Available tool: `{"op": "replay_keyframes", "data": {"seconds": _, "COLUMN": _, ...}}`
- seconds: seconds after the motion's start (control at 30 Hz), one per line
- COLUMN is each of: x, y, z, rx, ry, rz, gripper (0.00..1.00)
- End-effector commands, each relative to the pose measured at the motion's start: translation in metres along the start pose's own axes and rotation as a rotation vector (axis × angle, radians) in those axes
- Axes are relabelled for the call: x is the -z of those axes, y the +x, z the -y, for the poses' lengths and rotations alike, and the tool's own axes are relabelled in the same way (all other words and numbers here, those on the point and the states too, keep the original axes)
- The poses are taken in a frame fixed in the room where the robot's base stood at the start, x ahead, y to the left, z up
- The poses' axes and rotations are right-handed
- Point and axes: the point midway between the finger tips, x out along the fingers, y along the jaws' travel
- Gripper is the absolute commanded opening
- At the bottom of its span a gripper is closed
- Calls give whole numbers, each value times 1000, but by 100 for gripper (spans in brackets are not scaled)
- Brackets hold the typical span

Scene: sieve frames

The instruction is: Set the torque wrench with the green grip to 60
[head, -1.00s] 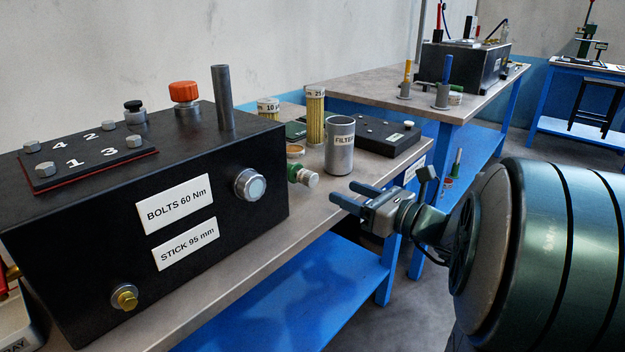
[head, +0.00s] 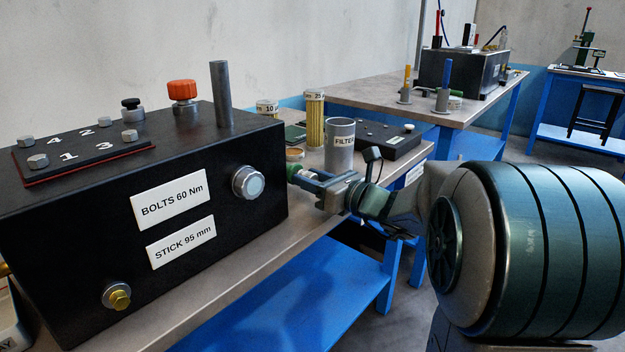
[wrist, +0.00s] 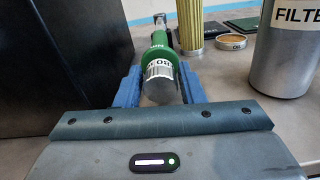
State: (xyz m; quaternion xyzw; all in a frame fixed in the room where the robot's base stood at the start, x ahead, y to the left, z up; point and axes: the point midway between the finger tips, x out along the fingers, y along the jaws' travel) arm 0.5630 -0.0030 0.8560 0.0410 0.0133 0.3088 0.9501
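The torque wrench with the green grip (wrist: 158,57) lies on the bench beside the black box, its silver end toward me in the wrist view. A pale scale band with dark marks circles the end of the grip; its setting is too small to read surely. In the head view the green grip (head: 298,174) is partly hidden by my gripper. My gripper (wrist: 159,78) has its blue fingers on either side of the wrench's near end. I cannot tell whether they touch it. The gripper also shows in the head view (head: 312,180).
The black box (head: 95,235), labelled "BOLTS 60 Nm" (head: 170,199) and "STICK 95 mm" (head: 181,242), stands close on the left. The grey FILTER cup (head: 340,155), a yellow filter (head: 315,125) and a low black block (head: 388,147) stand beyond. Free room lies in front of the bench.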

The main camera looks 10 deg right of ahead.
Motion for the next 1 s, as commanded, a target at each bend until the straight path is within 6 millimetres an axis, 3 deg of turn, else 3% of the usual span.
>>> {"op": "replay_keyframes", "data": {"seconds": 0.03, "x": 0, "y": 0, "z": 0, "rx": 0, "ry": 0, "rz": 0, "gripper": 21}}
{"op": "replay_keyframes", "data": {"seconds": 0.1, "x": 0, "y": 0, "z": 0, "rx": 0, "ry": 0, "rz": 0, "gripper": 7}}
{"op": "replay_keyframes", "data": {"seconds": 0.47, "x": 2, "y": 0, "z": 0, "rx": 0, "ry": -53, "rz": 0, "gripper": 7}}
{"op": "replay_keyframes", "data": {"seconds": 1.0, "x": 4, "y": 0, "z": -2, "rx": 3, "ry": -409, "rz": 1, "gripper": 7}}
